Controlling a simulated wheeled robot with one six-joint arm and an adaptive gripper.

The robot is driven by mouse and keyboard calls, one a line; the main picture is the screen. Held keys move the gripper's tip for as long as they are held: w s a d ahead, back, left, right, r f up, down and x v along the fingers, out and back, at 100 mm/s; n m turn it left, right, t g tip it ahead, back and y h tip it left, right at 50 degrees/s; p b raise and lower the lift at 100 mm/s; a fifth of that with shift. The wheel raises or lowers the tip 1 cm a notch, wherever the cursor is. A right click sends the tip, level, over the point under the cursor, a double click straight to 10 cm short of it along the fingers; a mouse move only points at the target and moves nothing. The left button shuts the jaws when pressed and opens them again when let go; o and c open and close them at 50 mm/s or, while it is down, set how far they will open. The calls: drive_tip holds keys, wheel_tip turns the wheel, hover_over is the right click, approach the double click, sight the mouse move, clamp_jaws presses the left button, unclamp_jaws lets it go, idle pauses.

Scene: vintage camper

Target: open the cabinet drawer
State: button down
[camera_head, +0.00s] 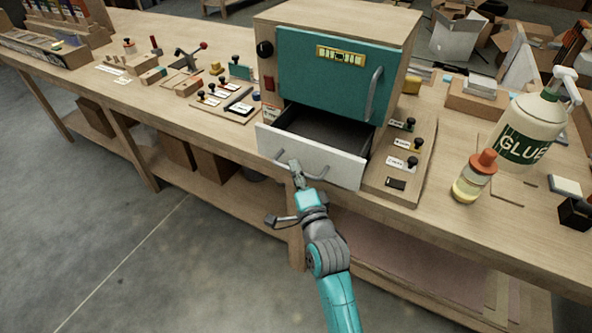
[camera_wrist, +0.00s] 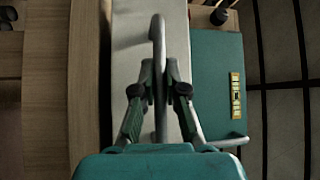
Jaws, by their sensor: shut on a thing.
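The cabinet (camera_head: 345,70) is a wooden box with a teal door on the workbench. Below the door, its white-fronted drawer (camera_head: 325,163) stands pulled out, and its dark empty inside shows. The drawer front also fills the middle of the wrist view (camera_wrist: 135,40). My gripper (camera_head: 297,170) is at the drawer front, shut on the drawer's grey bar handle (camera_head: 283,160). In the wrist view my gripper's two fingers (camera_wrist: 160,92) close on either side of the handle (camera_wrist: 157,30). The fingers hide part of the handle.
The teal door (camera_head: 335,75) above is shut, with its own curved handle (camera_head: 374,92). A glue bottle (camera_head: 527,130) and an orange-capped bottle (camera_head: 474,177) stand on the bench at right. Small switch boards (camera_head: 228,100) lie at left. Open floor lies in front at left.

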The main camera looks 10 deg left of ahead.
drive_tip(key=shift+s+a, duration=0.1)
drive_tip(key=shift+s, duration=0.3)
drive_tip(key=c, duration=1.2)
unclamp_jaws()
drive_tip(key=shift+s, duration=0.1)
drive_tip(key=v, duration=1.2)
